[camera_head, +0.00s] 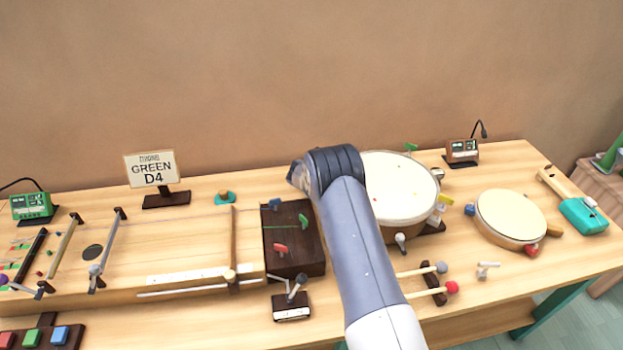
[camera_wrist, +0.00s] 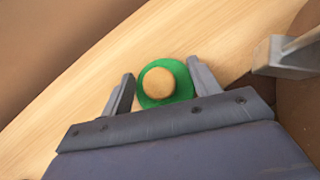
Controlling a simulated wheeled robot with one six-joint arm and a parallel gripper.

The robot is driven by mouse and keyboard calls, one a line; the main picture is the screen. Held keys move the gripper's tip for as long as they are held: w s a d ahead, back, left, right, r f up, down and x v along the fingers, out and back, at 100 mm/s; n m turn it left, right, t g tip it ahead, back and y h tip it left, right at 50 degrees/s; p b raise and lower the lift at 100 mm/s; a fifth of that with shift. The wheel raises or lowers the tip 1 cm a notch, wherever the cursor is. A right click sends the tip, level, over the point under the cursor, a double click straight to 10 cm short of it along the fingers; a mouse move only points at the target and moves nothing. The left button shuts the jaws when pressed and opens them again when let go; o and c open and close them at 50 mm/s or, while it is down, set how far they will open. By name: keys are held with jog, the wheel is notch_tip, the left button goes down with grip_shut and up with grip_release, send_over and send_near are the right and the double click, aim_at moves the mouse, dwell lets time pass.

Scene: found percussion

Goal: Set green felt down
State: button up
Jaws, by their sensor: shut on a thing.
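The green felt (camera_wrist: 185,75) shows in the wrist view as a round green piece with a tan round knob on top. It sits between the two fingers of my gripper (camera_wrist: 160,70), which is shut on it. Pale wooden tabletop lies under and around it; I cannot tell whether the felt touches the wood. In the head view my arm hides the fingers and the felt.
A cream-topped drum (camera_head: 400,185) stands right of my arm. A dark wooden block (camera_head: 312,245) with small coloured pieces is to the left. A sign (camera_head: 151,169) reads "GREEN D4". A teal piece (camera_head: 225,198) lies near the back. Bare tabletop shows around it.

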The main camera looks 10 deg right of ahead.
jog(key=o, duration=1.1)
jog(key=shift+c, duration=0.2)
jog(key=shift+r, duration=0.25)
jog(key=b+v, duration=0.2)
jog(key=v, duration=1)
jog(key=shift+f, duration=0.15)
jog(key=shift+s, duration=0.1)
